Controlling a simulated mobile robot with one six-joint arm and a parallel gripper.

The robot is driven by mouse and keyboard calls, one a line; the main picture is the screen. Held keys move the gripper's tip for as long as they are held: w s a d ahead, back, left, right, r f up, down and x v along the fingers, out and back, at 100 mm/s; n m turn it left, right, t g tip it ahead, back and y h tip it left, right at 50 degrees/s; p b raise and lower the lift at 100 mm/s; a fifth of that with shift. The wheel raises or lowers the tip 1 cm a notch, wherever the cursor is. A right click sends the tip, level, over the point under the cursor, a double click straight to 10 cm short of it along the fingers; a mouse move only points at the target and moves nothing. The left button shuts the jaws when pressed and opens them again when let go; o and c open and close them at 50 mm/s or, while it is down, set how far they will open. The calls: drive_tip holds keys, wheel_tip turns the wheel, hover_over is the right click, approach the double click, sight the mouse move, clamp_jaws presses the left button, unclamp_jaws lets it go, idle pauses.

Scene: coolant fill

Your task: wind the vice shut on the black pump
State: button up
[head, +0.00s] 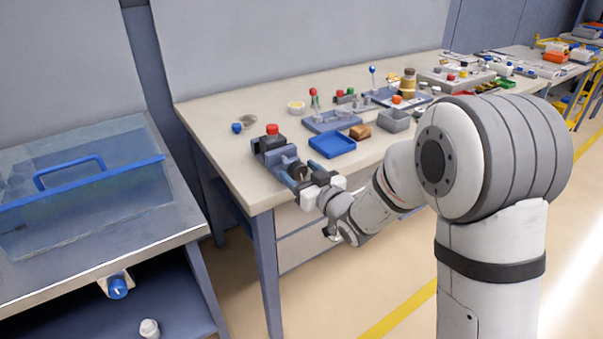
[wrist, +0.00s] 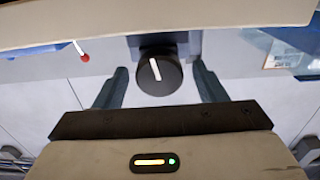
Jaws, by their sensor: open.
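The blue-grey vice (head: 280,157) stands at the near left corner of the bench. The black pump (head: 271,143), with a red top, sits at the vice's far end; I cannot tell how tightly the jaws hold it. The vice's round black knob (wrist: 150,82) with a white mark shows in the wrist view, the mark tilted slightly from upright. My gripper (head: 301,180) is at the near end of the vice. In the wrist view my gripper (wrist: 160,74) is open, with one finger on each side of the knob and a visible gap at both sides.
A blue tray (head: 332,145), a brown block (head: 360,131) and a grey bin (head: 394,121) lie on the bench (head: 230,185) right of the vice. A small blue-capped part (head: 237,128) lies behind it. A clear tank (head: 85,190) with a blue handle stands at left.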

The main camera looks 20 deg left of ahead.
drive_tip(key=shift+c, duration=0.6)
drive_tip(key=c, duration=0.9)
drive_tip(key=shift+m+b, duration=0.4)
drive_tip(key=shift+m, duration=0.3)
drive_tip(key=o, duration=1)
drive_tip(key=v, duration=0.8)
